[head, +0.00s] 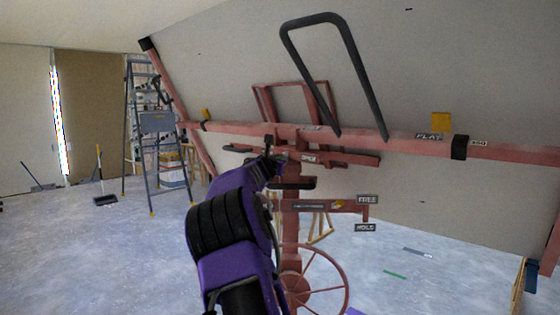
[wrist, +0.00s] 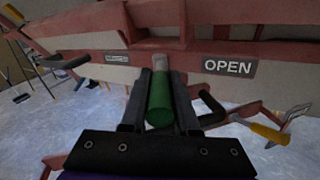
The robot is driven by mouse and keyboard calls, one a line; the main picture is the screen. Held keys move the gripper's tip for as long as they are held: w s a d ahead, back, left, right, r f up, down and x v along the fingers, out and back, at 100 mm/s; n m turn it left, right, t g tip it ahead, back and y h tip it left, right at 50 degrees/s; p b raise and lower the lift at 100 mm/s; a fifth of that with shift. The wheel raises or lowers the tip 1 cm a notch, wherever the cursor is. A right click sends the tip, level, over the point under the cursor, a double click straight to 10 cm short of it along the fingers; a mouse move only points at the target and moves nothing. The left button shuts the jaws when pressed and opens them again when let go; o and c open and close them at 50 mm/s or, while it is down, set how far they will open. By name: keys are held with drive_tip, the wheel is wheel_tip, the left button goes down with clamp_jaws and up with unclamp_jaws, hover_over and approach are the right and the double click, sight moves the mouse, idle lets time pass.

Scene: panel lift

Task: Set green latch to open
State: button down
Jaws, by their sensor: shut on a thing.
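The green latch (wrist: 160,100) is a green cylindrical grip in the middle of the wrist view, just below a red beam. My gripper (wrist: 160,78) has one dark finger on each side of the green grip and is shut on it. A dark plate reading OPEN (wrist: 229,67) is on the beam to the right of the latch. In the head view my gripper (head: 274,160) is at the red crossbar, left of a small label, and the green latch is hidden there.
The red lift frame (head: 400,142) holds a large tilted panel (head: 220,75). Below are FREE (head: 367,199) and HOLD (head: 365,227) labels beside a yellow-tipped lever (head: 338,204), and a red wheel (head: 345,285). A ladder (head: 150,130) stands at the left.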

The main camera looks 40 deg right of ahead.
drive_tip(key=c, duration=0.7)
unclamp_jaws()
drive_tip(key=b+v, duration=0.1)
drive_tip(key=v, duration=1.6)
drive_tip(key=shift+s+a, duration=0.1)
drive_tip(key=shift+a, duration=0.1)
